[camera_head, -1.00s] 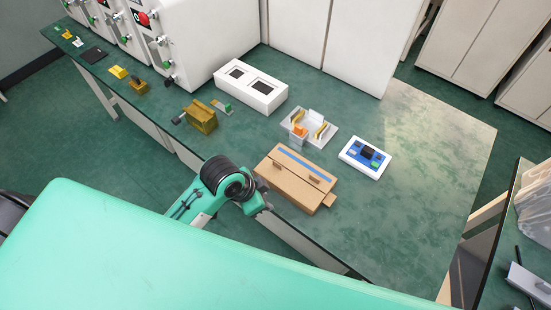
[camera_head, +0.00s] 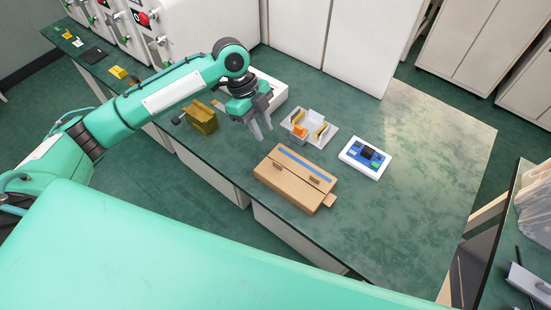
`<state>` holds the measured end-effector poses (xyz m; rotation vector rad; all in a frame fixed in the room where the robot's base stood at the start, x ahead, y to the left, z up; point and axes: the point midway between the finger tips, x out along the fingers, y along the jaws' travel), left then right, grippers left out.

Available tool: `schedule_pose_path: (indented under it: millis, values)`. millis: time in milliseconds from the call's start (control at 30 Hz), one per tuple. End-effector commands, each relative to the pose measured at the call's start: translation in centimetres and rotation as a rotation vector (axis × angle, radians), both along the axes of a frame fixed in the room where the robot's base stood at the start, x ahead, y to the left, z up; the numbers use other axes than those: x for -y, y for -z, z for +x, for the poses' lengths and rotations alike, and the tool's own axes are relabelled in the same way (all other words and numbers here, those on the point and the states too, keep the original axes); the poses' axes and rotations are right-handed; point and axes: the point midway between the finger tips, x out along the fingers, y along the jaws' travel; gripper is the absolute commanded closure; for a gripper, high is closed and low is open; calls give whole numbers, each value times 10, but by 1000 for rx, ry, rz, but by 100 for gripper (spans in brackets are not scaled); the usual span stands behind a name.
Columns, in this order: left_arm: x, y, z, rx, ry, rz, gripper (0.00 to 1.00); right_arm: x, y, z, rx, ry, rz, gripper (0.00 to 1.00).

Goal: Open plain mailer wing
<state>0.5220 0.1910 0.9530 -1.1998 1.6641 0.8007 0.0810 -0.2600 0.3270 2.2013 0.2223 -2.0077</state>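The plain mailer (camera_head: 290,188) is a brown cardboard box lying on the green bench top. It has a blue strip along its far side, two small tabs on top, and a small flap sticking out at its right end. My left arm reaches in from the left. My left gripper (camera_head: 262,134) points down, its two grey fingers apart and empty, above the bench just behind and left of the mailer, not touching it. My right gripper is not in view.
A white holder with orange and yellow parts (camera_head: 322,128) stands behind the mailer. A white panel with a blue face (camera_head: 365,158) lies to its right. A yellow-brown block (camera_head: 202,118) is left of the gripper, and a white box (camera_head: 272,88) is partly hidden behind it. The bench's right part is clear.

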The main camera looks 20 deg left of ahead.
Motion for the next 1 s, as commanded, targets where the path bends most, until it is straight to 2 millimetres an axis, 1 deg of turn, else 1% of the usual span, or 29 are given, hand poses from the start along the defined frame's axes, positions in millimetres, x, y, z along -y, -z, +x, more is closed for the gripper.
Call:
schedule_pose_path:
  millis: [33, 133, 267, 367, 700, 833, 1000]
  values:
    - [-5, -5, 3, 0, 9, 2, 75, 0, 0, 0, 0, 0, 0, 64]
    - [-7, -8, 5, -4, 23, -1, 75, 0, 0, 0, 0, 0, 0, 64]
    - [-4, 1, 3, -8, 28, -1, 75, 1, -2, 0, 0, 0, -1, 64]
    - [2, 15, 1, -9, 27, -2, 75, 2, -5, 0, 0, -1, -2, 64]
    - [28, 81, -9, -8, 26, -3, 75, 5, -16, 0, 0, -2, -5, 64]
    - [36, 100, -11, -6, 26, -2, 75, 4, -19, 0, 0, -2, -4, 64]
    - [40, 114, -13, -4, 25, -1, 75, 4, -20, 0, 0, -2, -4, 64]
